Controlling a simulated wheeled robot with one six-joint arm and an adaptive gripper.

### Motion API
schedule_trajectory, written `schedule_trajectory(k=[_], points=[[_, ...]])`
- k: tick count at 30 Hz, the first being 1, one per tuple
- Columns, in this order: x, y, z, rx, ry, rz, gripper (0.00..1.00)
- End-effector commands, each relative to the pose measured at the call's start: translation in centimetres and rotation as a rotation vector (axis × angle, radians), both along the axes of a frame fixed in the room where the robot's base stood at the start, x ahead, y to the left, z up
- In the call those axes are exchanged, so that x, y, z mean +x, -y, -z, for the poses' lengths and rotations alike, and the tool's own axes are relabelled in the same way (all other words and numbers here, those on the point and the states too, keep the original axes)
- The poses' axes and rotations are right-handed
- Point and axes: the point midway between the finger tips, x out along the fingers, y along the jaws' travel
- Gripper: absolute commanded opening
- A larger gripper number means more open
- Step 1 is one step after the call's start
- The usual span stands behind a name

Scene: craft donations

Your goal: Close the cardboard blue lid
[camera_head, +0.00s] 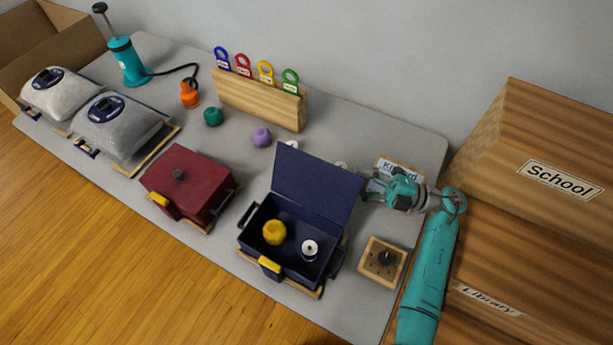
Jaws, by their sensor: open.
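A dark blue box (262,222) stands open near the front right of the grey table. Its blue lid (313,183) is raised, standing roughly upright along the back side of the box. Inside the box are a yellow yarn ball (274,232) and a white-and-black spool (309,250). My gripper (368,187) is just to the right of the lid's upper right edge, open and apparently empty. Its fingertips are small and partly hidden here, so I cannot tell whether they touch the lid.
A closed dark red box (190,184) stands left of the blue one. Loose purple (261,137) and green (213,116) balls and a wooden tag rack (260,100) stand behind. Wooden boxes (540,190) fill the right.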

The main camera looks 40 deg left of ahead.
Motion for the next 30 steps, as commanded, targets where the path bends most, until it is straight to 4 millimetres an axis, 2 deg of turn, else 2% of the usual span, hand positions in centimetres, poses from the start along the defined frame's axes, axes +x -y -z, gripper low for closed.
schedule_trajectory(k=[8, 21, 30], points=[[-0.8, -1.6, 0.4, -0.031, 0.018, -0.048, 0.50], [-3.9, -6.2, -0.5, -0.030, 0.018, -0.046, 0.50], [-4.2, -6.6, -0.6, -0.029, 0.016, -0.043, 0.50]])
